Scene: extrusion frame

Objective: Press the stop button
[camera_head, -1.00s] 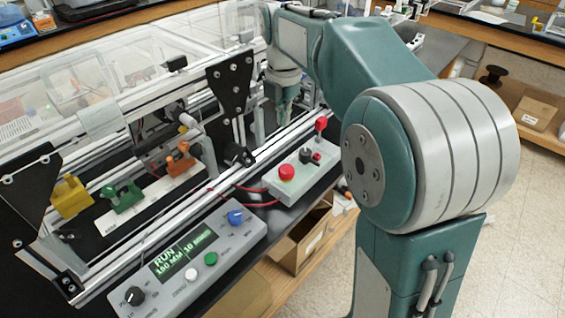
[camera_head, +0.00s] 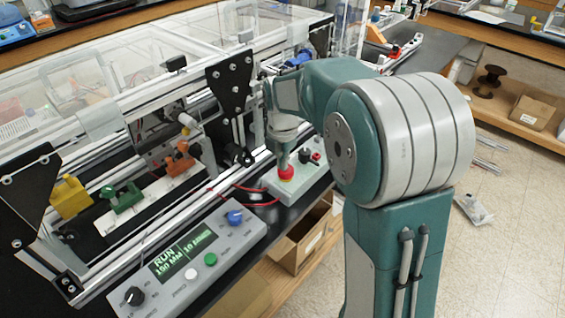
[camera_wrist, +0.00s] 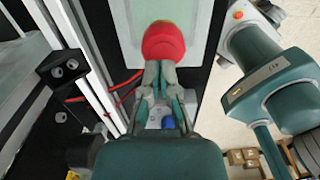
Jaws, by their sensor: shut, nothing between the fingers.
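The red stop button (camera_head: 286,173) is a round mushroom cap on a small pale control box (camera_head: 309,183) at the machine's front edge. My gripper (camera_head: 284,165) points down with its shut fingertips at the top of the red button. In the wrist view the button (camera_wrist: 163,42) shows as a large red cap, and the closed fingertips (camera_wrist: 160,66) reach its near edge and seem to touch it. I cannot tell whether the cap is pushed in. Nothing is between the fingers.
A grey control panel (camera_head: 192,258) with a "RUN" display stands nearer. Metal rails (camera_head: 170,225) run close along the left. Open floor lies right.

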